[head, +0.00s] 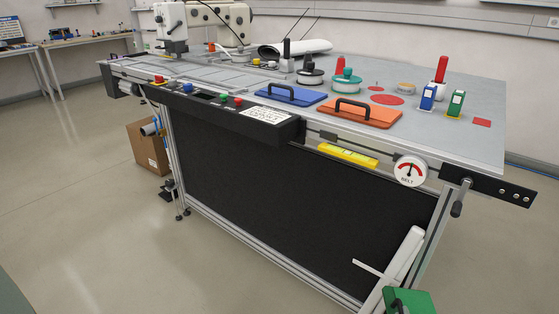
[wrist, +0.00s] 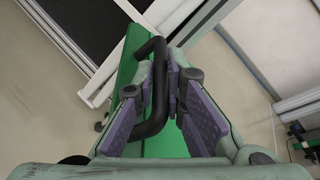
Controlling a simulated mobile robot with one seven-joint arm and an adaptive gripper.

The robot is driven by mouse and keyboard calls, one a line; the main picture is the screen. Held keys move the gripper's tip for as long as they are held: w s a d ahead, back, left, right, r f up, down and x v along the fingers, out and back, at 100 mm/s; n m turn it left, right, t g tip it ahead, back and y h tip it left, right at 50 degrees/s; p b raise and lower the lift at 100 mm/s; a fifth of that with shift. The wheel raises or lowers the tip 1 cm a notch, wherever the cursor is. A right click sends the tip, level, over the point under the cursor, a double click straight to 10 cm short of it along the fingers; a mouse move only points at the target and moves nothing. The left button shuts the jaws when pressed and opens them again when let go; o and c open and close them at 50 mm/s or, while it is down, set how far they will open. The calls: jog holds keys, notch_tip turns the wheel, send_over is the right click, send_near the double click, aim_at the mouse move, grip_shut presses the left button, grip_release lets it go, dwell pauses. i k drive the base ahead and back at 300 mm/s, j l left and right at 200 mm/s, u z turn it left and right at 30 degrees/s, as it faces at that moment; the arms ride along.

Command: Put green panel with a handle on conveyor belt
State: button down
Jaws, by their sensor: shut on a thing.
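The green panel (head: 410,302) shows at the bottom right of the head view, low beside the table's front right leg and cut off by the picture edge. In the wrist view the green panel (wrist: 128,62) lies behind its black bow handle (wrist: 156,112). My gripper (wrist: 165,84) is shut on this handle, with purple pads on both sides of it. I do not make out my gripper in the head view. The grey worktop (head: 455,95) carries a belt gauge (head: 410,171) at its front edge; which part is the conveyor belt is not clear.
A blue panel (head: 291,95) and an orange panel (head: 359,113), both with black handles, lie near the worktop's front edge. Knobs and blocks stand behind them. A white bar (head: 404,256) slants beside the front right leg. A lever (head: 461,198) juts from the right corner.

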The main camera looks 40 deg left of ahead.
aim_at(233, 78)
jog(key=j+u, duration=0.1)
jog(key=u, duration=0.25)
jog(key=k+j+u, duration=0.1)
jog(key=u, duration=0.25)
jog(key=j+u, duration=0.15)
jog(key=u, duration=0.2)
